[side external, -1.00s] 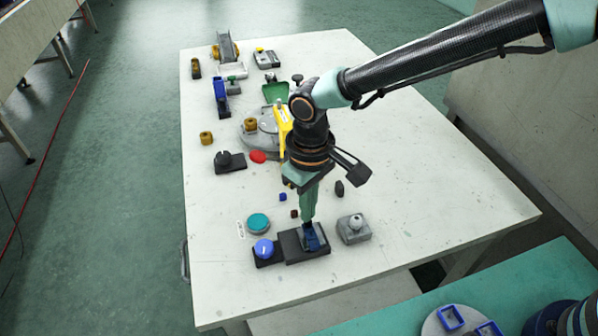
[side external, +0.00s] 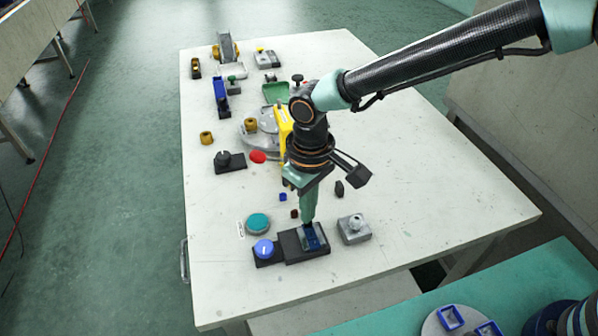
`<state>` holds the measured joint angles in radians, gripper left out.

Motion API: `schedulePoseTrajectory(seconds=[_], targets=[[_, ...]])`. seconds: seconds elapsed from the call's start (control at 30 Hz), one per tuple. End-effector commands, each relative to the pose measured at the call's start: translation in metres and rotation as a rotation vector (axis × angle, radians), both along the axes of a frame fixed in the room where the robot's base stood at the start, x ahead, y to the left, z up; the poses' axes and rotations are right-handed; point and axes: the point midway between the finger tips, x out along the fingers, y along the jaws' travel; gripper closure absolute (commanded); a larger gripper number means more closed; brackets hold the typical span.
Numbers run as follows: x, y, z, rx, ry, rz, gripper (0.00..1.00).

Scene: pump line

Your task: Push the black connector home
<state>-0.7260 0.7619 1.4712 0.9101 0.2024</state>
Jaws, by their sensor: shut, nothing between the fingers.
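My gripper (side external: 307,221) points straight down with its fingers shut and holds nothing. Its tips are at a dark block (side external: 291,247) near the front of the white table. A blue piece (side external: 315,239) sits in the top of this block, just beside and below the fingertips. The black connector cannot be clearly told apart at the block; the fingers cover part of it. How deep anything sits there, and whether the tips touch it, cannot be told. A small black piece (side external: 339,188) stands loose on the table behind and to the right.
A blue knob (side external: 263,248) on a black base adjoins the block on the left. A grey block (side external: 354,229) with a round top stands close on the right. A teal disc (side external: 258,223) lies behind the knob. The table's right side (side external: 430,190) is clear.

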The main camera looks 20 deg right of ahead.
Motion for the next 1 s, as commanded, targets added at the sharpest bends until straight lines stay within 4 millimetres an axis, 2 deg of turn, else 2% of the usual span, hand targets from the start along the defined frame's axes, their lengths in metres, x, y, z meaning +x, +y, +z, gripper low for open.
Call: schedulePoseTrajectory(seconds=[0.8, 1.0], targets=[[0.001, 0.001, 0.060, 0.002, -0.002, 0.000, 1.00], [0.000, 0.000, 0.068, 0.001, -0.002, 0.000, 1.00]])
